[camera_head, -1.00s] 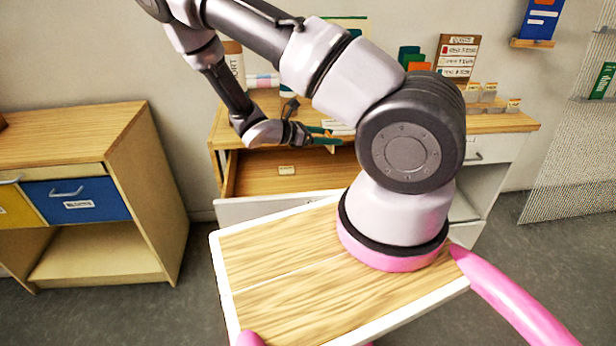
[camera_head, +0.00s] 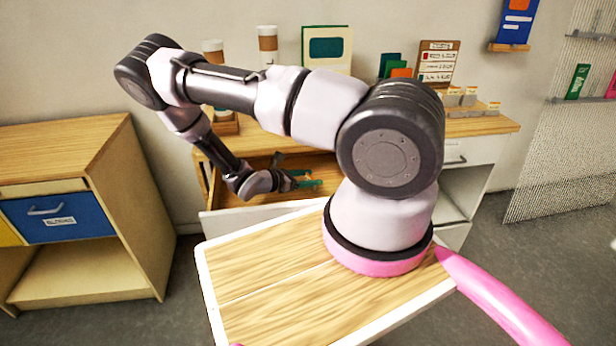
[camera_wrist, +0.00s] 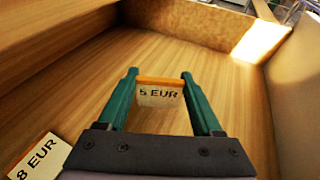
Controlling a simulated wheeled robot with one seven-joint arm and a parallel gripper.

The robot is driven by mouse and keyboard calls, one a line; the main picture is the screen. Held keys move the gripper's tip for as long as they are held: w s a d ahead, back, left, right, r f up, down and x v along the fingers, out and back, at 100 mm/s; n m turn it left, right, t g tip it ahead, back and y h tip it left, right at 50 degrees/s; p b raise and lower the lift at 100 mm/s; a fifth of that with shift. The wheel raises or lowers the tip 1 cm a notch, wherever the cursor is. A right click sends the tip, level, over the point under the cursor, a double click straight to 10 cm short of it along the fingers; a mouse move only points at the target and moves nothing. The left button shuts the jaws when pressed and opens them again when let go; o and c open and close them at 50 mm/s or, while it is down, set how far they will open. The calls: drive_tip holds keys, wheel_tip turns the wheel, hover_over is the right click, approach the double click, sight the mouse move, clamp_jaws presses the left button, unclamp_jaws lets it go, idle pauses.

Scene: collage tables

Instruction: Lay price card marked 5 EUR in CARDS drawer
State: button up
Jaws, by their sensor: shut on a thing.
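The price card marked 5 EUR (camera_wrist: 160,95) is cream with an orange top edge. My gripper (camera_wrist: 160,82), with green fingers, is shut on it, one finger at each side of the card. In the wrist view the card is over the wooden floor of the open drawer (camera_wrist: 235,75); I cannot tell whether it touches the floor. In the head view my gripper (camera_head: 308,181) is inside the open drawer (camera_head: 240,217), whose label is not readable there. The card cannot be made out in the head view.
Another card marked 8 EUR (camera_wrist: 38,158) lies in the drawer at the lower left of the wrist view. Drawer walls stand close around my gripper. A cabinet with a blue drawer (camera_head: 65,215) stands at the left. Cups and signs stand on the counter behind.

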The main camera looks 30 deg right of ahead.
drive_tip(key=shift+w+d+f, duration=0.2)
drive_tip(key=shift+w+f, duration=0.05)
drive_tip(key=shift+w, duration=0.4)
drive_tip(key=shift+w+d+f, duration=0.15)
drive_tip(key=shift+w+f, duration=0.1)
drive_tip(key=shift+w, duration=0.35)
drive_tip(key=shift+f, duration=0.1)
drive_tip(key=o, duration=1.4)
drive_tip(key=shift+o, duration=0.2)
